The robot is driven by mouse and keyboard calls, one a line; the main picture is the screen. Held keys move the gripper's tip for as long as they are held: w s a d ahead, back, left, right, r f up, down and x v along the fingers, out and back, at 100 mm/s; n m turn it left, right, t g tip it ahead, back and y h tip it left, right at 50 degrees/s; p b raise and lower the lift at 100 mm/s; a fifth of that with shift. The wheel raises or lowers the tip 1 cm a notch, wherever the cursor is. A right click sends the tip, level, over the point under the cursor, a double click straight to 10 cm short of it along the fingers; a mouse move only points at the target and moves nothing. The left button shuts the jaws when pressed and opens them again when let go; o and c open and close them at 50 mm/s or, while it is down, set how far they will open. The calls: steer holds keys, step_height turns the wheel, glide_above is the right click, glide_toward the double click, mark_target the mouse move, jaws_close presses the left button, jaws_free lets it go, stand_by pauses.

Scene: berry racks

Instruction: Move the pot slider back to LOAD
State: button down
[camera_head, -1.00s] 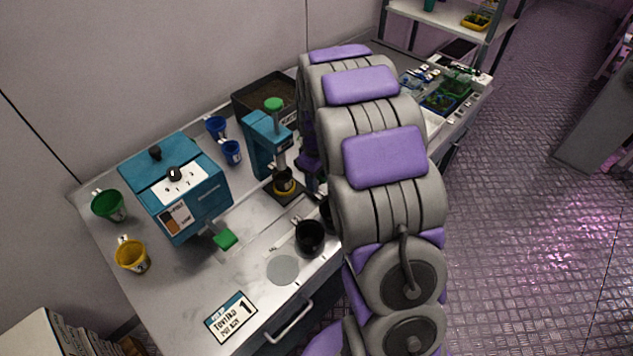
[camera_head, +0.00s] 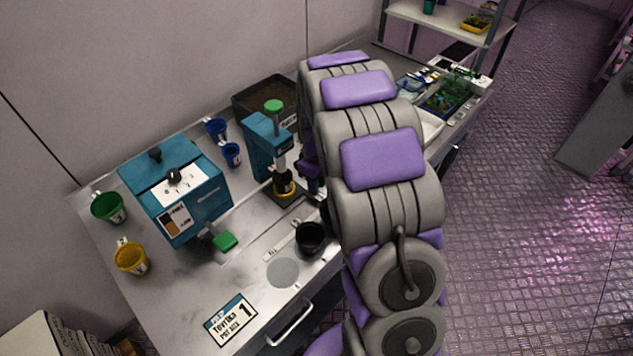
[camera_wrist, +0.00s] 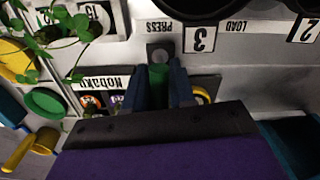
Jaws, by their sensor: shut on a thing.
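The pot slider is at the press (camera_head: 262,145) end of its track, where a dark pot with a yellow band (camera_head: 284,186) stands under the ram. In the wrist view my gripper (camera_wrist: 160,84) is shut around an upright green handle (camera_wrist: 158,88), which appears to be the slider's. The handle is beside the PRESS label (camera_wrist: 156,28). The LOAD label (camera_wrist: 236,26) lies further right along the same strip. In the head view my arm covers most of the gripper and the handle.
A black cup (camera_head: 310,238) stands near the track's front end. A teal dispenser (camera_head: 178,195) with a green handle (camera_head: 225,242) is at left. The counter near the grey disc (camera_head: 283,272) is clear.

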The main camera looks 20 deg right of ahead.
stand_by(0.3)
steer(key=p, duration=0.3)
glide_toward(289, 205)
steer(key=s+f, duration=0.2)
steer(key=s+a+f, duration=0.1)
steer(key=s+f, duration=0.1)
steer(key=c, duration=1.1)
jaws_free()
steer(key=shift+o, duration=0.2)
step_height(289, 205, up, 17)
steer(key=p, duration=0.3)
steer(key=shift+r, duration=0.2)
